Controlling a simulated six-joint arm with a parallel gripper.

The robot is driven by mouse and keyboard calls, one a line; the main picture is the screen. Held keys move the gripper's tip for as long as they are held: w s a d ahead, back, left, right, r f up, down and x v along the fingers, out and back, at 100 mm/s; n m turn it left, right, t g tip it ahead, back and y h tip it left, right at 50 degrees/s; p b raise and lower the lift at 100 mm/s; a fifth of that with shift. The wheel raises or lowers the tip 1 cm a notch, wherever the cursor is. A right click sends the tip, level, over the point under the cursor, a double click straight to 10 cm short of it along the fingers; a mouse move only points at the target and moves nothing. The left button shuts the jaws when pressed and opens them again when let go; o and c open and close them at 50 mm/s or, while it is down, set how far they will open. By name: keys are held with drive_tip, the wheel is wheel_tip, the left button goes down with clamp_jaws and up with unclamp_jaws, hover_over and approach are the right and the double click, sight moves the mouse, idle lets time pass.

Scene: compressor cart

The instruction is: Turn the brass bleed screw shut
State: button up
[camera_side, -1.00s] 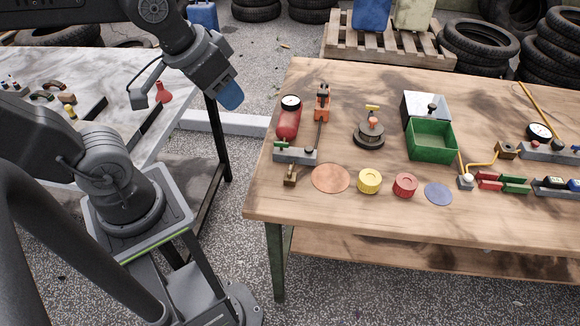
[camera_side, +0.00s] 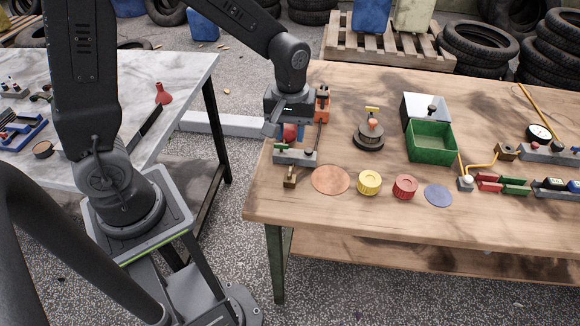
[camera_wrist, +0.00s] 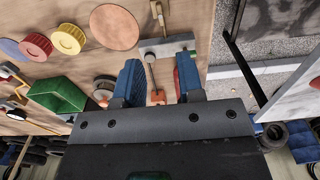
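A small brass fitting (camera_side: 290,178), which looks like the bleed screw, is at the front left of the wooden table. It also shows at the top edge of the wrist view (camera_wrist: 158,12). A grey bar with a green-tipped lever (camera_side: 295,156) lies just behind it. My gripper (camera_wrist: 157,70) points down with its two blue fingers apart and nothing gripped. In the side view my gripper (camera_side: 286,130) is above the red tank (camera_side: 291,133), behind the grey bar and apart from the brass fitting. My gripper hides most of the tank and its gauge.
An orange clamp-like part (camera_side: 322,104) stands close to the right of my gripper. A copper disc (camera_side: 331,180), a yellow cap (camera_side: 369,182) and a red cap (camera_side: 405,186) lie along the front. A green box (camera_side: 432,142) stands farther right. Bare wood lies between them.

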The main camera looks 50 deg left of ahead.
sight(290, 171)
wheel_tip(290, 171, down, 12)
drive_tip(key=shift+r, duration=0.15)
idle(0.3)
clamp_jaws()
